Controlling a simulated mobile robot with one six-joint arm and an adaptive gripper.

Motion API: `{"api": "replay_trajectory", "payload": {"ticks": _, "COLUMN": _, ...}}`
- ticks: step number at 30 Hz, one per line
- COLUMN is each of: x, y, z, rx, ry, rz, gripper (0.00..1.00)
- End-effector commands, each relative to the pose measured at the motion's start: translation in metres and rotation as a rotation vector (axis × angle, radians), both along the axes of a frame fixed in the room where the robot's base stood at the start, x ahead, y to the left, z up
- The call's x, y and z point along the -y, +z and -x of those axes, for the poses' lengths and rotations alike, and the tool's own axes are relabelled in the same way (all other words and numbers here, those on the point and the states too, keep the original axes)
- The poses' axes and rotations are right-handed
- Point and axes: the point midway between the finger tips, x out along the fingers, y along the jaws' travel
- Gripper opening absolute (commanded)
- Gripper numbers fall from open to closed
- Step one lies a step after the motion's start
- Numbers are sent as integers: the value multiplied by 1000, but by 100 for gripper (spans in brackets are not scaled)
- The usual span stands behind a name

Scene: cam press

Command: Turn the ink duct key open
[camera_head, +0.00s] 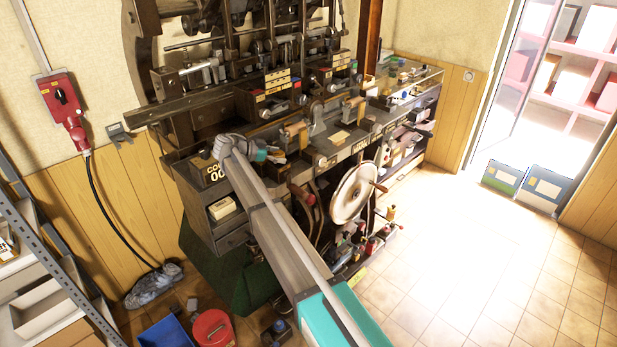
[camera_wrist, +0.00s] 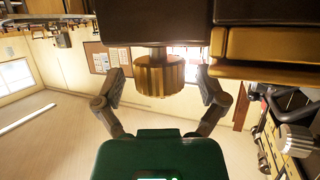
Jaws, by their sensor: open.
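A ribbed brass knob (camera_wrist: 160,76), which I take to be the ink duct key, shows in the middle of the wrist view on a short stem from a dark block (camera_wrist: 160,22). My gripper (camera_wrist: 162,82) is open, with one finger on each side of the knob and a visible gap on both sides in this view. Nothing is held. In the head view my gripper (camera_head: 275,154) is small at the front of the press (camera_head: 250,105), near its left end. The knob cannot be made out there.
A brass-coloured bar (camera_wrist: 270,45) lies close to the right finger in the wrist view. In the head view a large handwheel (camera_head: 355,193) stands right of my arm. A red switch box (camera_head: 63,98) is on the wall. A red bucket (camera_head: 212,329) and blue bin (camera_head: 168,334) stand below.

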Motion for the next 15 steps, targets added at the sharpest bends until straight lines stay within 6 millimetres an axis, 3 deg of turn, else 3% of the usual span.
{"api": "replay_trajectory", "payload": {"ticks": 15, "x": 2, "y": 0, "z": 3, "rx": 0, "ry": 205, "rz": 0, "gripper": 91}}
